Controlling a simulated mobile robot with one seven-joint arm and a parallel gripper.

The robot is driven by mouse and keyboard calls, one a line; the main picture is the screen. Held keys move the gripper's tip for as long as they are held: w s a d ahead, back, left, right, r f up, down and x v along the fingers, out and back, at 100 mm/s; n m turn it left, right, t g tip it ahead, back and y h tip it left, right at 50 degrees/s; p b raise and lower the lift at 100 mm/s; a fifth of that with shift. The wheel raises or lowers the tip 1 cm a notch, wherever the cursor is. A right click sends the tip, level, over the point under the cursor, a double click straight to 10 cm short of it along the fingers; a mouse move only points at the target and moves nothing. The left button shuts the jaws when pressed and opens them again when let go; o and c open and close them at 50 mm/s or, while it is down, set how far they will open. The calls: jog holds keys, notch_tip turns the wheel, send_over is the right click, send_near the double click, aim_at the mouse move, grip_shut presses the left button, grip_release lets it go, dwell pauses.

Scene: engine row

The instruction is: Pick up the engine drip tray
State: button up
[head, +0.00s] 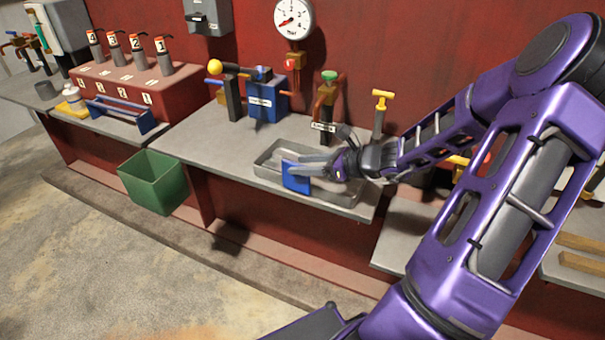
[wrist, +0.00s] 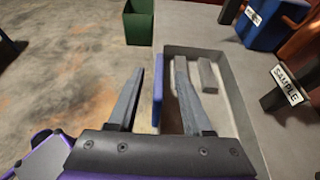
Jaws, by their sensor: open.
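The engine drip tray (head: 345,196) is a shallow grey metal tray lying on the bench, with a blue plate (head: 296,177) on its front side. In the wrist view the tray (wrist: 232,98) lies to the right, and the blue plate (wrist: 158,92) stands along its near long wall. My gripper (head: 287,167) is open at the tray's front side. In the wrist view my gripper (wrist: 159,66) has the blue plate between its two apart fingers, one outside the tray and one over its inside. I cannot tell whether either finger touches it.
A green bin (head: 153,183) hangs at the bench front to the left. Behind the tray stand a blue valve unit (head: 266,102), a tap labelled SAMPLE (head: 325,100) and a yellow T-handle (head: 381,97). The floor (head: 130,275) in front is clear.

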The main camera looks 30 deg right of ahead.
aim_at(282, 165)
jog(key=x, duration=0.4)
jog(key=shift+a+b, duration=0.1)
jog(key=shift+b, duration=0.25)
grip_shut()
dwell(1.0)
